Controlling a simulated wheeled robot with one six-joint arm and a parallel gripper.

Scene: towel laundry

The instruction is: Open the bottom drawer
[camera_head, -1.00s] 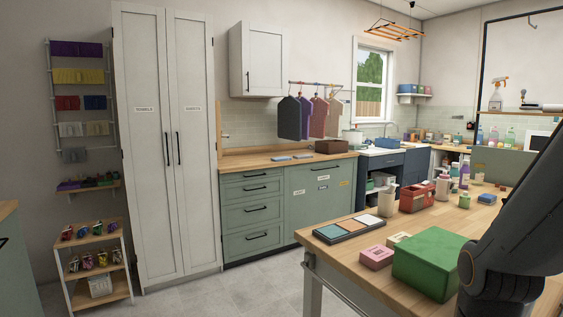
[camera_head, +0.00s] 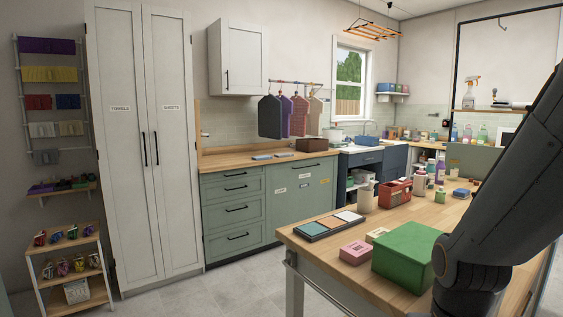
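The bottom drawer (camera_head: 222,245) is the lowest front in the stack at the left of the sage-green base cabinet, under the wooden counter. It is shut, flush with the cabinet face. Its dark horizontal bar handle (camera_head: 238,236) is in clear view. The drawers above it are shut too. Only my dark arm shows, at the right side. My gripper is out of the picture, so its opening and contents cannot be seen.
A wooden table (camera_head: 440,215) with a green box (camera_head: 408,252), a pink box (camera_head: 356,252) and bottles fills the right foreground. A tall white cupboard (camera_head: 150,150) stands left of the drawers. Grey floor (camera_head: 245,280) lies clear in front of them. A small shelf rack (camera_head: 70,243) stands far left.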

